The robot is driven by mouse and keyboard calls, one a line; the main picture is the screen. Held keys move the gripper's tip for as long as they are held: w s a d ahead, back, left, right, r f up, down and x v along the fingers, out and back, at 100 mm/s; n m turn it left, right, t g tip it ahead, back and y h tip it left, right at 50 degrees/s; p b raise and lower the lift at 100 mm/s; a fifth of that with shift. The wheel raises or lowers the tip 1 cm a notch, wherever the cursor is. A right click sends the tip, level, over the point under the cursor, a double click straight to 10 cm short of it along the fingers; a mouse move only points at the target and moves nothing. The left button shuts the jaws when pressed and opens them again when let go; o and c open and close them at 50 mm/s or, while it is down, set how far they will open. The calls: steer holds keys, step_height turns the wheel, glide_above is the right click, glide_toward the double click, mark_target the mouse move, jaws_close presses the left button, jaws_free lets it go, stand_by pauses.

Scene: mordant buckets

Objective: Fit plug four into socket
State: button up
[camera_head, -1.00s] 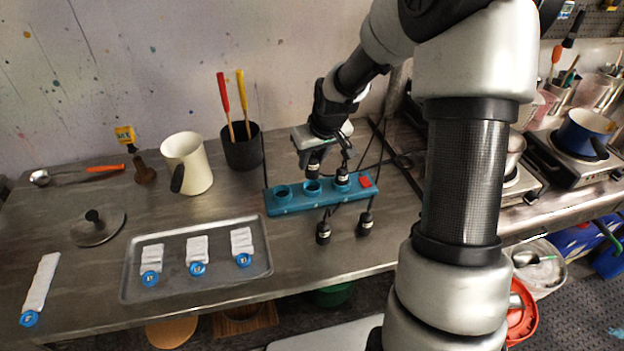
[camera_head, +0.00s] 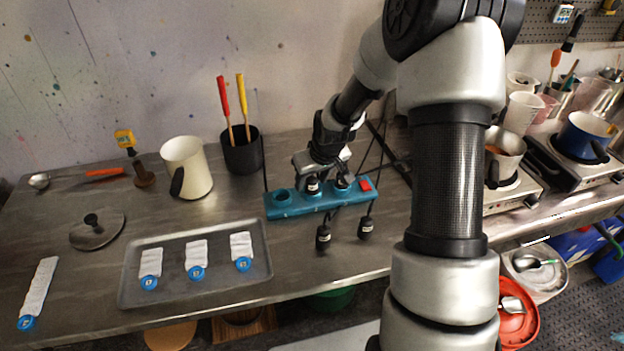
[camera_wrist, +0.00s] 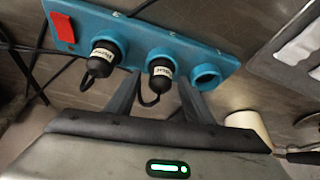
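The teal socket strip (camera_head: 290,209) lies on the steel worktop, with three round sockets and a red switch (camera_head: 365,184). In the wrist view, a black plug with a white label band (camera_wrist: 160,68) is in the middle socket and looks upright. Another banded black plug (camera_wrist: 104,54) sits in the socket nearest the switch. The third socket (camera_wrist: 207,76) is empty. My gripper (camera_wrist: 158,80) has its fingers apart on either side of the middle plug, with small gaps showing. The plug labels are too blurred to read surely.
A metal tray (camera_head: 215,280) with folded white cloths and blue tags lies to the left. A cream jug (camera_head: 190,165) and black utensil pot (camera_head: 243,155) stand behind.

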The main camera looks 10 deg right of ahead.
steer(key=shift+s+r, duration=0.1)
steer(key=shift+r, duration=0.55)
steer(key=a+p+v, duration=0.1)
steer(key=v, duration=1)
steer(key=shift+d, duration=0.5)
steer(key=shift+s, duration=0.1)
steer(key=s+a+r+m+p, duration=0.1)
steer(key=s+a+r, duration=0.1)
steer(key=s+r, duration=0.7)
steer(key=s+a+r+m+h+p, duration=0.1)
steer(key=s+a+r, duration=0.1)
steer(key=s+r, duration=0.7)
steer(key=s, duration=0.7)
steer(key=shift+s+t+p, duration=0.15)
steer(key=shift+t+p, duration=0.2)
steer(key=shift+t, duration=0.05)
